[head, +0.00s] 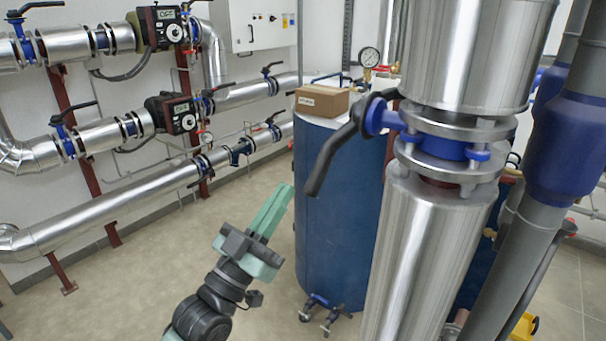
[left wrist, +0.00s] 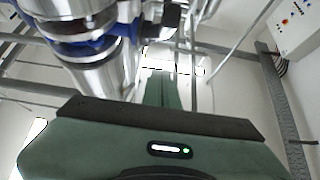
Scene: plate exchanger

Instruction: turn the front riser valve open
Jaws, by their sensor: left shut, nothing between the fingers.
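The front riser valve (head: 437,150) is a blue valve between metal flanges on the thick silver-clad riser at the right of the head view. Its black lever (head: 335,152) sticks out to the left and slopes down. My left gripper (head: 283,192) is shut and empty, left of the lever's lower end and apart from it in the picture. In the left wrist view, its green fingers (left wrist: 164,92) are together, and the valve's blue body (left wrist: 95,47) with flanges shows at upper left. A dark part beside it may be the lever.
A blue tank (head: 335,210) with a cardboard box (head: 322,101) on top stands behind the riser. A grey and blue pipe (head: 560,160) runs close on the right. Silver pipes with other black-levered valves (head: 68,138) line the left wall.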

